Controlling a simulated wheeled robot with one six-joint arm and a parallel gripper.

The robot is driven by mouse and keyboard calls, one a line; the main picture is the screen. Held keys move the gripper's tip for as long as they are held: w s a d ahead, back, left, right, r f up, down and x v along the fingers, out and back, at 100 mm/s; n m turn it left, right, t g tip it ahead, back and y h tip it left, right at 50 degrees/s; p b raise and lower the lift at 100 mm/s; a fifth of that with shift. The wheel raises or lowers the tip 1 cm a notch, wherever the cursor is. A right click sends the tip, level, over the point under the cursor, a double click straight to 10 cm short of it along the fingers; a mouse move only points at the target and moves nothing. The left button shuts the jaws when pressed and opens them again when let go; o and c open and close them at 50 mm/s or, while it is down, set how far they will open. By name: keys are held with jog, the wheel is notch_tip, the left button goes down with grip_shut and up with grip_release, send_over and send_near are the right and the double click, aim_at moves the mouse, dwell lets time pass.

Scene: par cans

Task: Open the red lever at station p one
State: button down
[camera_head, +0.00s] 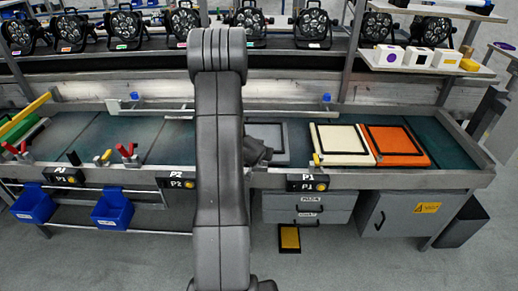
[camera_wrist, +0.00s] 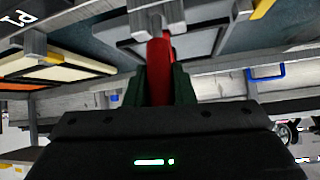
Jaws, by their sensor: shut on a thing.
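The red lever (camera_wrist: 160,62) shows in the wrist view, between the two dark fingers of my gripper (camera_wrist: 158,85). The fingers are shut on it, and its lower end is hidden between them. The lever runs up the picture to a grey metal mount (camera_wrist: 157,17). The P1 sign (camera_head: 307,181) is on the bench's front rail in the head view, just right of my arm; it also shows in the wrist view (camera_wrist: 20,15). In the head view my arm hides the lever and most of my gripper.
A cream panel (camera_head: 341,145) and an orange panel (camera_head: 398,146) lie on the bench to the right. A grey plate (camera_head: 272,135) lies just behind my wrist. The P2 sign (camera_head: 177,184) and other red levers (camera_head: 127,153) are to the left. Par cans (camera_head: 313,27) line the back shelf.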

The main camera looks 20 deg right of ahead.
dwell(0.3)
jog(key=c, duration=1.2)
grip_release()
jog(key=shift+w, duration=0.1)
jog(key=shift+c, duration=0.2)
jog(key=p+v, duration=0.1)
jog(key=v, duration=1.2)
jog(key=shift+s+a+r+p, duration=0.15)
jog(key=shift+s+r+p, duration=0.1)
jog(key=shift+r+p, duration=0.1)
jog(key=b+x, duration=0.1)
jog(key=x, duration=1.3)
jog(key=shift+s+f+b, duration=0.1)
jog(key=shift+s+b, duration=0.05)
jog(key=shift+b, duration=0.2)
